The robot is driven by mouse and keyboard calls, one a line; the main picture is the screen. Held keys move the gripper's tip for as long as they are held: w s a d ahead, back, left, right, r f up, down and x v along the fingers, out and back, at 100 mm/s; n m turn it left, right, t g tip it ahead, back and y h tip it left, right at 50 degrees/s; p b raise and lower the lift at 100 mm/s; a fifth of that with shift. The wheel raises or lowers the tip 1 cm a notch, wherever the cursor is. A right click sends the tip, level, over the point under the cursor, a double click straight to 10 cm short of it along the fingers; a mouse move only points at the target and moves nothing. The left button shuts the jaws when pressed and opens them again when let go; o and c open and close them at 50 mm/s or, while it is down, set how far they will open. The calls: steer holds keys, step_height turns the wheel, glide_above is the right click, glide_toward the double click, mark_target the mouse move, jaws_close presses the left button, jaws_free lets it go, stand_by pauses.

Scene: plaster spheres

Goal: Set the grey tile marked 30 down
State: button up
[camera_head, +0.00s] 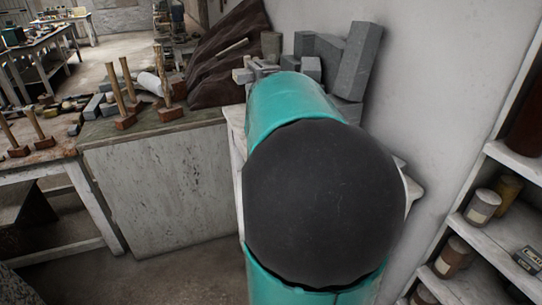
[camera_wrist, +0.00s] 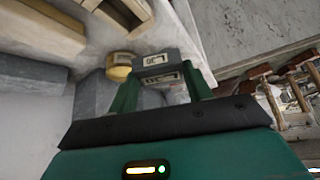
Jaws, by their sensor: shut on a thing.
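In the wrist view my gripper (camera_wrist: 160,76) has its two green fingers on either side of a small grey tile (camera_wrist: 168,60). The tile carries pale labels with dark marks on two faces; one looks like 30, but it is small and turned. My gripper is shut on this tile. Whether the tile touches anything beneath it I cannot tell. In the head view my own arm hides the gripper and the tile.
A yellow round tub (camera_wrist: 119,67) is close beside the tile. Grey blocks (camera_head: 357,62) stand by the wall behind my arm. A shelf (camera_head: 488,238) with tins (camera_head: 482,206) is at right. A bench with wooden mallets (camera_head: 122,95) is at left.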

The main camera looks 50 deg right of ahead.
steer(key=x, duration=0.3)
steer(key=d+x, duration=0.1)
steer(key=x, duration=0.2)
steer(key=r+x, duration=0.1)
steer(key=x, duration=0.1)
steer(key=shift+w+d+f, duration=0.25)
steer(key=shift+d+f, duration=0.15)
steer(key=shift+d, duration=0.1)
steer(key=shift+w+f, duration=0.15)
steer(key=shift+f, duration=1.4)
steer(key=shift+f, duration=0.1)
steer(key=o, duration=1.1)
steer(key=shift+c, duration=0.2)
steer(key=shift+a+r, duration=0.1)
steer(key=shift+r, duration=0.3)
steer(key=v, duration=1.1)
steer(key=shift+s+a+r, duration=0.15)
steer(key=shift+s, duration=0.05)
